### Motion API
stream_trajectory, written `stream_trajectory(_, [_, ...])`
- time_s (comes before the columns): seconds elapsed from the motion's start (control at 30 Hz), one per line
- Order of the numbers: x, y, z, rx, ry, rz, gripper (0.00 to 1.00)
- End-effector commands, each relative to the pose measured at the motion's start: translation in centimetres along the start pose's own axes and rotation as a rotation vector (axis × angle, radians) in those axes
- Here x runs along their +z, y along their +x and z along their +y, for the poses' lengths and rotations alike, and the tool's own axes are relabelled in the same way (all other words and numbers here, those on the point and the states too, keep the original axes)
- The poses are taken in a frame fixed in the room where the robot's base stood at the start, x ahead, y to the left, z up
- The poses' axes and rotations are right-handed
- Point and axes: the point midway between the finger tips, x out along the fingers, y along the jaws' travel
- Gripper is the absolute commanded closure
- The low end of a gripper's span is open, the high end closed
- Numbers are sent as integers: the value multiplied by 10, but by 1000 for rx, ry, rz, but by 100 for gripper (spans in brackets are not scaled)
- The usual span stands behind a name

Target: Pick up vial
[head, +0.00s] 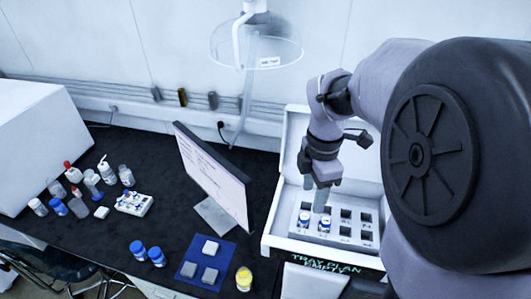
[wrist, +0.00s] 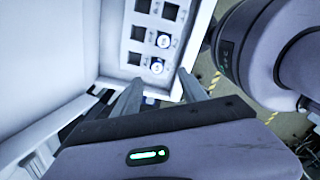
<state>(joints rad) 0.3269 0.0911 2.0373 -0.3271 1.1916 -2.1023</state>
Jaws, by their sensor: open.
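Two vials with blue-and-white caps stand in the white tray (head: 353,254) inside an open white box: one at the left (head: 304,218) and one beside it (head: 325,224). In the wrist view, the two caps show one above the other, an upper vial (wrist: 163,40) and a lower vial (wrist: 157,66). My gripper (head: 321,206) reaches down over the tray, close to the two vials. In the wrist view my gripper (wrist: 160,77) has its fingers apart with nothing held between them; the lower vial appears just beyond the fingertips. The exact height gap cannot be told.
The other tray slots in view look empty. A monitor (head: 215,175) stands left of the box. The box's raised lid (head: 293,140) stands behind.

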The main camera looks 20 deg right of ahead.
Motion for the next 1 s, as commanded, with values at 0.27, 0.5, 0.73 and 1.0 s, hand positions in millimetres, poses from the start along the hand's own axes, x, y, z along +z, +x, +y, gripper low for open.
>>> stream_trajectory(0.27, [-1, 50, 0, 0, -1, 0, 50])
stream_trajectory(0.5, [-7, 93, 4, -1, 0, 1, 50])
stream_trajectory(0.73, [-7, 99, 4, 2, 1, 0, 50])
stream_trajectory(1.0, [-7, 99, 4, 2, 1, 0, 95])
